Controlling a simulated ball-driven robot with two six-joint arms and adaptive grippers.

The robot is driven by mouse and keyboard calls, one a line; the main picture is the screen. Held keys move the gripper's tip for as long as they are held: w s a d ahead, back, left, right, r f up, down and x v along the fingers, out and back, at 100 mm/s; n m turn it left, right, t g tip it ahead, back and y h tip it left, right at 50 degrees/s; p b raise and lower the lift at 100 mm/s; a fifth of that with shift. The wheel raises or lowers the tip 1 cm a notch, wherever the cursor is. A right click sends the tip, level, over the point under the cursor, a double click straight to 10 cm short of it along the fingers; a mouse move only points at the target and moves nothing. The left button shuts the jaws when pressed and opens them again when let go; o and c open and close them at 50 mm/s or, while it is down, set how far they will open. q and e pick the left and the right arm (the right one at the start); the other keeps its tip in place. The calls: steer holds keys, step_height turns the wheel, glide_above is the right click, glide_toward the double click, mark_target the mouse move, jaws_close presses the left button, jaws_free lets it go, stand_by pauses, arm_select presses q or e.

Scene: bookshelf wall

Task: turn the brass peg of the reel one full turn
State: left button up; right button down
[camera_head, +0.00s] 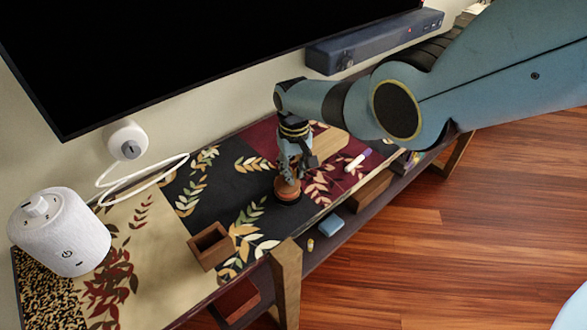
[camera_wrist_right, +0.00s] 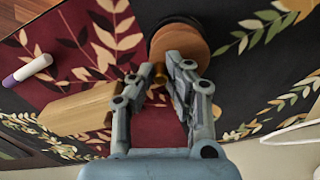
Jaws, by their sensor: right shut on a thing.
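The reel (camera_head: 288,192) is a round wooden disc on a dark base, standing on the leaf-patterned cabinet top. In the right wrist view the reel (camera_wrist_right: 186,40) is at the top centre, partly covered by my fingers. The brass peg (camera_wrist_right: 160,72) shows as a small golden piece at the disc's near edge, between my fingertips. My right gripper (camera_head: 288,176) reaches down from above onto the reel. In the wrist view the right gripper (camera_wrist_right: 161,76) is shut on the peg, which is mostly hidden by the fingers. My left gripper is not in view.
A wooden block (camera_wrist_right: 80,108) and a purple-and-white marker (camera_head: 357,160) lie near the reel. An open wooden box (camera_head: 198,250) stands nearer the front edge. A white speaker (camera_head: 60,235) and a looped cable are at left. The large screen (camera_head: 180,45) hangs behind.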

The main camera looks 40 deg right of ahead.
mark_target(294, 172)
stand_by(0.4)
steer(key=c, duration=1.3)
jaws_free()
steer(key=shift+r, duration=0.1)
step_height(294, 172, up, 12)
steer(key=shift+f, duration=0.1)
